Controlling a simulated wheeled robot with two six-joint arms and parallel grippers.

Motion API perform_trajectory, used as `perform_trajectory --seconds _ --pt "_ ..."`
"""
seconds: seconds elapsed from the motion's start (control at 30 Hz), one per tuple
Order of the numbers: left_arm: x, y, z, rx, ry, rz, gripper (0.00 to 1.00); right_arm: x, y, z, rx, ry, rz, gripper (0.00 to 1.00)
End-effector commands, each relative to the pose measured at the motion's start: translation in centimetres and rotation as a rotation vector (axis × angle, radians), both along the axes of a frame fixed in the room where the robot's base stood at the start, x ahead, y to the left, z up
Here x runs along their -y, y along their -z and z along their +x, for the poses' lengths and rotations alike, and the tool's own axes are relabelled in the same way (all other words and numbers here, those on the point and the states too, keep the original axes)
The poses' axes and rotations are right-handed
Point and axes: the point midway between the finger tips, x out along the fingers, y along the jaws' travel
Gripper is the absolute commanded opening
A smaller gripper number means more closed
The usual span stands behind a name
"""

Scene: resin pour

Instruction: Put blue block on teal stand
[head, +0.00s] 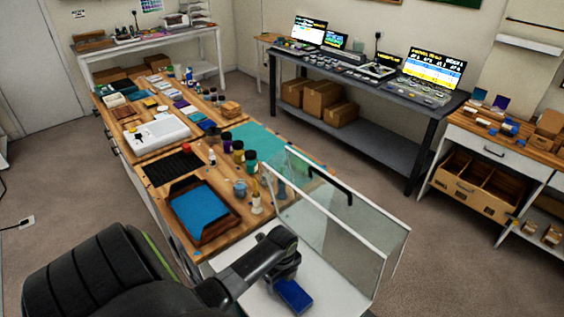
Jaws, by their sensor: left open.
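A blue block (294,296) shows at the bottom of the head view, just below my left gripper (286,277), over a white surface beside a clear-walled case. My left gripper is open and points down at the block. It hides the block's far end, and I cannot tell whether the fingers touch it. I cannot make out a teal stand for certain. A flat teal mat (256,139) lies on the wooden bench, and a small teal patch behind the clear panel is too unclear to name. My right gripper is not in view.
The clear-walled case (335,220) with a black handle stands close beyond my left gripper. A wooden tray with a blue inside (203,235) lies left of it. Several bottles (238,150) and jars crowd the wooden bench. Open floor lies to the right.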

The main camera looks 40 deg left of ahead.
Motion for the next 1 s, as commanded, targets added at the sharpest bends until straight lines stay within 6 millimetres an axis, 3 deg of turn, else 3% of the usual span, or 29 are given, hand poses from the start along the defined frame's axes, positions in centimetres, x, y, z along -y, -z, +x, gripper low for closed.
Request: perform_trajectory --seconds 0.17,0.6,0.8,1.0 --pt "0.0 -2.0 0.1 0.004 0.002 0.001 0.78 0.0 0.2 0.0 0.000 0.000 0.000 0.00" --pt "-0.1 -9.7 0.1 0.004 0.002 0.002 0.78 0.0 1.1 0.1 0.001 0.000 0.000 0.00" --pt "-0.1 -11.6 0.1 0.002 0.000 0.001 0.78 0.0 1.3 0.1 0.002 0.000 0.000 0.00" --pt "0.0 -11.9 0.1 0.001 -0.001 0.000 0.78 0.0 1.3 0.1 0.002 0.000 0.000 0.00"
